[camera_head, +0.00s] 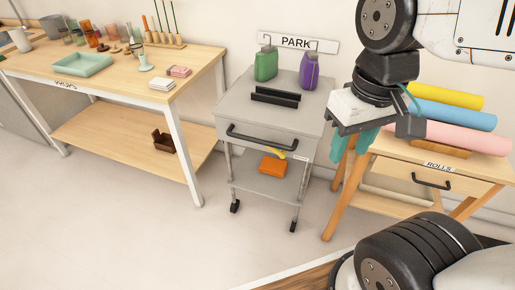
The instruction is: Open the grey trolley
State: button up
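The grey trolley (228,108) stands on castors in the middle of the head view, below a PARK sign. Its drawer front (290,145) has a black bar handle (262,136) and looks shut.
An orange box (272,167) is on the trolley's lower shelf, with a yellow object (275,153) above it. A wooden workbench (130,95) stands left. The rolls table (390,168) with coloured rolls stands right. Floor (150,230) in front of the trolley is clear.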

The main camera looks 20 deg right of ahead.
jog(key=w+a+f+n+g+h, duration=0.1)
jog(key=w+f+n+g, duration=0.1)
jog(key=w+f+g, duration=0.15)
jog(key=n+t+h, duration=0.4)
jog(key=t+h, duration=0.7)
jog(key=h, duration=0.2)
send_near(256, 142)
jog(key=r+x, duration=0.1)
jog(key=x, duration=0.7)
jog(key=f+x, duration=0.1)
jog(key=x, duration=0.2)
jog(key=shift+w+a, duration=0.1)
grip_shut()
